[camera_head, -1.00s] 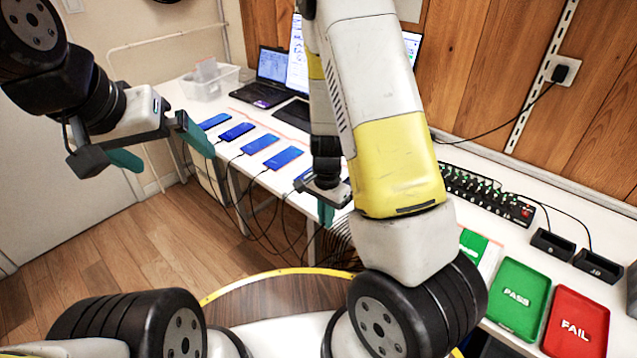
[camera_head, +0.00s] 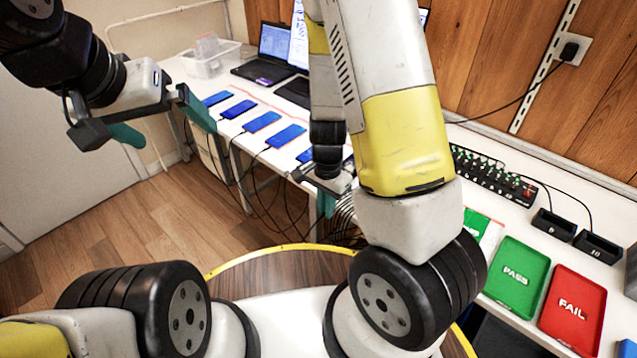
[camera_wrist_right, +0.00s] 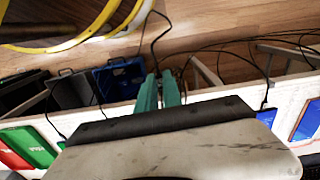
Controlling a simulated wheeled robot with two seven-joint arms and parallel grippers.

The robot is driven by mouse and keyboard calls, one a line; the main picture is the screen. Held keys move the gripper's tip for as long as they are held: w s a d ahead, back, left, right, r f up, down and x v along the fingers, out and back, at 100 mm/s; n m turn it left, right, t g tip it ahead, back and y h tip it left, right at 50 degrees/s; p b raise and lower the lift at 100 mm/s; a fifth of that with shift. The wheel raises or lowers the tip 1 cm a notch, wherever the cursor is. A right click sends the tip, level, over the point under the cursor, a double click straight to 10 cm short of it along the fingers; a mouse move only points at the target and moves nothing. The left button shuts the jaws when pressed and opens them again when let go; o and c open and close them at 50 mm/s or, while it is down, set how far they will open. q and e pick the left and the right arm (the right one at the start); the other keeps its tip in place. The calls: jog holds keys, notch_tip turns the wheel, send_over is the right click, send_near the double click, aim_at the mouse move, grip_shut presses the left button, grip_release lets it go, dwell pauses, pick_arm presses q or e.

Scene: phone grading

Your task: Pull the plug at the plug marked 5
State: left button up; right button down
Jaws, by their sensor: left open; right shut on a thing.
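My right gripper (camera_head: 325,205) hangs at the front edge of the white table, with its teal fingertips below the tabletop. In the right wrist view its fingers (camera_wrist_right: 158,88) are close together, and a black cable (camera_wrist_right: 143,35) runs to their tips. The gripper is shut on a plug that the fingers mostly hide. A blue phone (camera_head: 304,156) lies just beyond this gripper, partly hidden by the arm. I cannot read the mark 5 in either view. My left gripper (camera_head: 160,122) is open and empty, held left of the table.
Several blue phones (camera_head: 262,122) lie in a row, with cables hanging over the table's front edge. The green PASS tray (camera_head: 520,250) and red FAIL tray (camera_head: 590,285) stand at the right. A black powered strip (camera_head: 490,175) lies behind. Blue and dark bins (camera_wrist_right: 118,72) show below the table.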

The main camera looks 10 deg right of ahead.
jog(key=w+d, duration=0.1)
jog(key=w, duration=0.3)
jog(key=w+d+f, duration=0.1)
jog(key=w, duration=0.4)
jog(key=w+d, duration=0.1)
jog(key=w, duration=0.4)
jog(key=shift+d+f, duration=0.25)
jog(key=shift+w+f, duration=0.1)
jog(key=shift+f, duration=1.85)
jog(key=c, duration=1.4)
grip_release()
jog(key=shift+c, duration=0.2)
jog(key=shift+r, duration=3)
